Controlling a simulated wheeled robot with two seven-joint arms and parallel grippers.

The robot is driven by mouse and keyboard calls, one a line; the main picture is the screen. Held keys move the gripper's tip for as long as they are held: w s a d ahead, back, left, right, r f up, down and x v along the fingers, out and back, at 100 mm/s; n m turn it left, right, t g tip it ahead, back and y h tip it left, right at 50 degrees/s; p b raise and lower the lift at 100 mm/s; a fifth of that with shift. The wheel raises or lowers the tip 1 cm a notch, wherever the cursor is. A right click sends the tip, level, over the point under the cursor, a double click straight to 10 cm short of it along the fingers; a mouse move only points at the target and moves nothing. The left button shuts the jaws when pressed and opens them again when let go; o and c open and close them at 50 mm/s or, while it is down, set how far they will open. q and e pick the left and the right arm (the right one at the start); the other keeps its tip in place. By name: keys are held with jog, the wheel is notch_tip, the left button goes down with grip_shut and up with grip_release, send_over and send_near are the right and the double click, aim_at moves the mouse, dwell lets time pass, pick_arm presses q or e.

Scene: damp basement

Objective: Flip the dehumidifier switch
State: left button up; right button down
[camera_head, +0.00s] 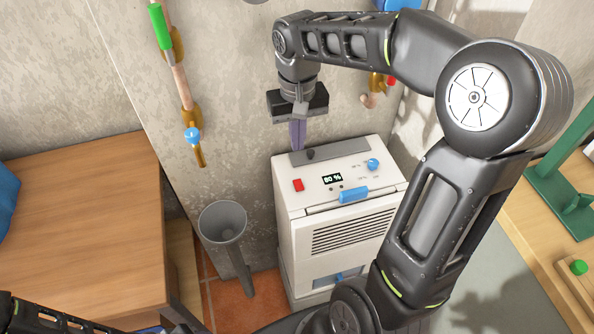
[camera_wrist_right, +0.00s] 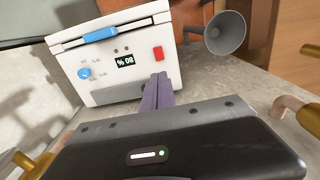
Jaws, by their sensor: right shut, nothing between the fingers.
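The white dehumidifier (camera_head: 345,222) stands against the wall, and its top also shows in the right wrist view (camera_wrist_right: 110,52). Its top has a display (camera_head: 333,178) reading 80 %, a red rocker switch (camera_head: 298,185) at the left, a blue knob (camera_head: 373,164) at the right and a blue tab (camera_head: 354,195) in front. A small dark knob (camera_head: 310,154) sits on a grey strip at the back. My right gripper (camera_head: 298,146) is shut and empty, its purple fingers pointing down over the back left of the top. I cannot tell whether the fingertips touch it. My left gripper is not visible.
A grey funnel (camera_head: 223,222) stands left of the dehumidifier. A wooden surface (camera_head: 80,225) lies at the left. Pipes with a green sleeve (camera_head: 160,28) run along the wall. A wooden bench (camera_head: 550,215) with a green bracket (camera_head: 568,190) is at the right.

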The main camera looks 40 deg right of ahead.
aim_at(297, 180)
notch_tip(297, 180, down, 12)
jog(key=shift+w+p, duration=0.1)
jog(key=shift+p, duration=0.5)
